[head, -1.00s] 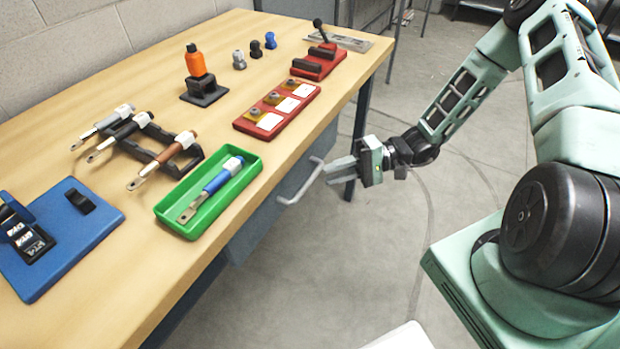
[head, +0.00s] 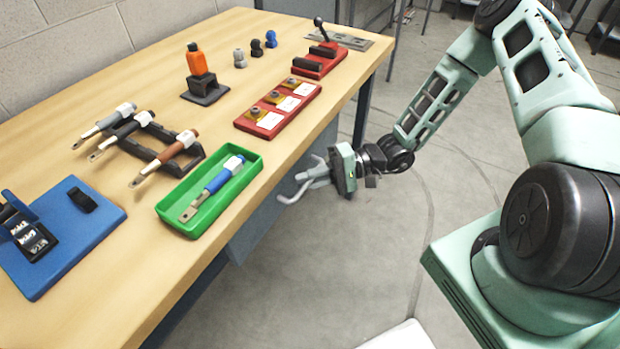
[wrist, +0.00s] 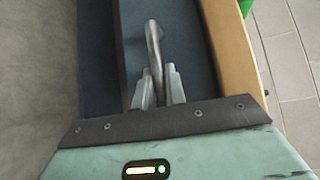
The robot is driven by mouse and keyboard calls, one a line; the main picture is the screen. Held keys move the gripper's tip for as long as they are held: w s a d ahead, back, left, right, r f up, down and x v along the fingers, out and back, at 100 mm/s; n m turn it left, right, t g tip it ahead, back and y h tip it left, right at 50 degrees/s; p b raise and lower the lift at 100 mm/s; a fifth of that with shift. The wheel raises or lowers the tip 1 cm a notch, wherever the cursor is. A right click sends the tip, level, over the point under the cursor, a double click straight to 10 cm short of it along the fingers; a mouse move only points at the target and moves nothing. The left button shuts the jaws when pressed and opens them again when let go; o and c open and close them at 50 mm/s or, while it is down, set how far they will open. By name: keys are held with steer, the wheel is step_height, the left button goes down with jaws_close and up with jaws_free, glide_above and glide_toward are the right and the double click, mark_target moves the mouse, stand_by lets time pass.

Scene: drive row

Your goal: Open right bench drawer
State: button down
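The bench drawer (wrist: 180,45) is a dark blue-grey front under the wooden top, with a pale bar handle (head: 288,197) standing out from it. My gripper (head: 309,176) is at the handle, beside the bench's front edge. In the wrist view the handle bar (wrist: 153,45) runs between my two grey fingers (wrist: 159,88), which sit close against it on both sides. The fingers look shut on the bar. The drawer front appears flush with the bench.
The bench top (head: 110,250) holds a green tray (head: 185,225) with a blue-handled tool near the front edge, a red block (head: 270,125), a tool rack (head: 180,165) and a blue board (head: 90,235). The grey floor (head: 330,270) before the bench is clear.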

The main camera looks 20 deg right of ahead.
steer(key=shift+d, duration=0.1)
steer(key=s+d+p, duration=0.1)
steer(key=s+d, duration=0.7)
steer(key=s, duration=0.3)
steer(key=s+d+p, duration=0.1)
steer(key=s+d, duration=0.7)
steer(key=s, duration=0.4)
steer(key=shift+s+d+p, duration=0.15)
steer(key=shift+d+p, duration=0.2)
steer(key=shift+d, duration=0.05)
steer(key=c, duration=1.7)
jaws_free()
steer(key=d+r, duration=0.1)
steer(key=d, duration=0.4)
steer(key=s+d+b, duration=0.1)
steer(key=d, duration=0.5)
steer(key=s+d+r+b, duration=0.1)
steer(key=d, duration=0.5)
steer(key=shift+s+r, duration=0.25)
steer(key=shift+r, duration=0.05)
